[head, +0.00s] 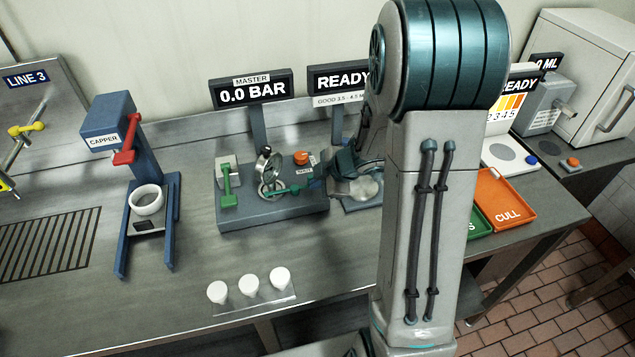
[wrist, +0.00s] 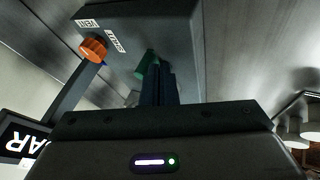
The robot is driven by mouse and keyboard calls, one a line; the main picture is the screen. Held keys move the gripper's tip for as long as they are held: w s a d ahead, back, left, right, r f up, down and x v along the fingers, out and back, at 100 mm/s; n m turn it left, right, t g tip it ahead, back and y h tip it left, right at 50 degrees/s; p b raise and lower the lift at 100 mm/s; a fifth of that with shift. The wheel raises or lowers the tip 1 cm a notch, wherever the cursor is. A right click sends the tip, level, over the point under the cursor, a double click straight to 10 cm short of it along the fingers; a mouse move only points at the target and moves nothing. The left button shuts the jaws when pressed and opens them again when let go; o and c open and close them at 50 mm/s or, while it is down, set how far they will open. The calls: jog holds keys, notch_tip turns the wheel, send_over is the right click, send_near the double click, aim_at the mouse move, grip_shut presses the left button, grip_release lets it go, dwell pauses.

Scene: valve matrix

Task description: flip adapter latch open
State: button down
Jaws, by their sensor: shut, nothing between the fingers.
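The dark grey fixture block (head: 250,212) stands on the bench under the 0.0 BAR sign. A round metal ring piece (head: 268,172) sits on it. A green lever (head: 280,191) lies low beside the ring, close to my fingertips; I take it for the adapter latch but cannot be sure. My gripper (head: 316,185) is at the block's right side, shut and empty, partly hidden by my arm. In the wrist view, my shut fingers (wrist: 158,84) point at a green part (wrist: 147,68) at their tips; I cannot tell whether they touch. A second green handle (head: 228,188) stands upright at the block's left.
An orange vent knob (head: 301,158) sits behind my gripper and also shows in the wrist view (wrist: 92,48). The blue capper (head: 120,150) stands left. Several white caps (head: 248,285) lie in front.

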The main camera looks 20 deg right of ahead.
jog(key=shift+w+d+r+p, duration=0.25)
jog(key=shift+w+p, duration=0.15)
jog(key=shift+p, duration=0.4)
jog(key=shift+w+f+p, duration=0.2)
jog(key=shift+w+p, duration=0.05)
jog(key=shift+p, duration=0.1)
jog(key=shift+d, duration=0.1)
jog(key=s, duration=0.3)
jog(key=shift+s+d, duration=0.1)
jog(key=shift+d, duration=0.25)
jog(key=d+p+v, duration=0.1)
jog(key=p+v, duration=0.1)
jog(key=v, duration=0.8)
jog(key=shift+w+d+p, duration=0.25)
jog(key=shift+w+p, duration=0.05)
jog(key=shift+p, duration=0.05)
jog(key=shift+f, duration=0.1)
